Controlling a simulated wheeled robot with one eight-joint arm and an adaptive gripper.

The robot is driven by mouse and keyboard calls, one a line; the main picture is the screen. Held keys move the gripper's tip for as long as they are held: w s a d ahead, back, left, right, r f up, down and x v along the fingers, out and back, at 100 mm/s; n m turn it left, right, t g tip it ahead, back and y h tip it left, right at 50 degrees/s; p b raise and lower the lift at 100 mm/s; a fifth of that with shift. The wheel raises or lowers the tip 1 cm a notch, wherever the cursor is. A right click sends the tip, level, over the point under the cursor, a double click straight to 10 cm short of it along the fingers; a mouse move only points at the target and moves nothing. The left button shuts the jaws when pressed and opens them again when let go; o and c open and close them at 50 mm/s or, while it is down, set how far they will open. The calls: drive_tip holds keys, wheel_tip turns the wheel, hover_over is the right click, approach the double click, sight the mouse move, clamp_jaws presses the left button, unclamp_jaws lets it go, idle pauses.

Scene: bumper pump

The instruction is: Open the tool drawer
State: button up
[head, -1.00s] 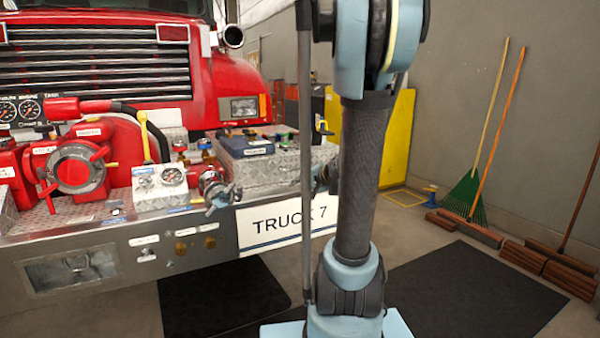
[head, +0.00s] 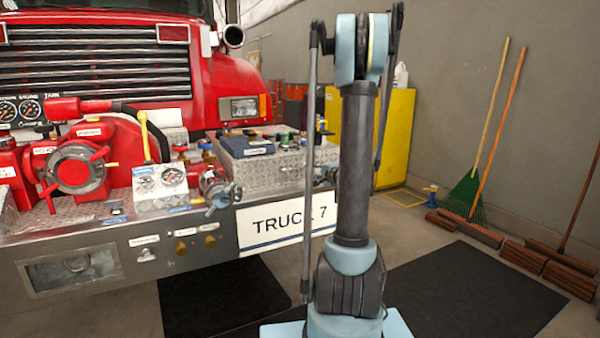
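No label in view clearly reads as the tool drawer. A recessed rectangular metal panel (head: 45,278) with a small rounded fitting in its middle sits in the front face of the truck's silver bumper (head: 125,278), at the lower left; I cannot tell whether it is the drawer. A diamond-plate box (head: 283,170) stands on the bumper deck behind the TRUCK 7 plate (head: 270,233). I see no drawer pulled out. My arm stands upright right of the bumper, partly covering the plate's right end. My gripper is not in view.
A red pump body with a round capped port (head: 78,170) and a gauge panel (head: 158,186) stand on the deck. Dark mats (head: 222,298) lie on the floor.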

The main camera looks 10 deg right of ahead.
sight(301, 168)
drive_tip(key=x, duration=1.4)
drive_tip(key=shift+w+a+r, duration=0.1)
drive_tip(key=shift+w, duration=0.1)
clamp_jaws()
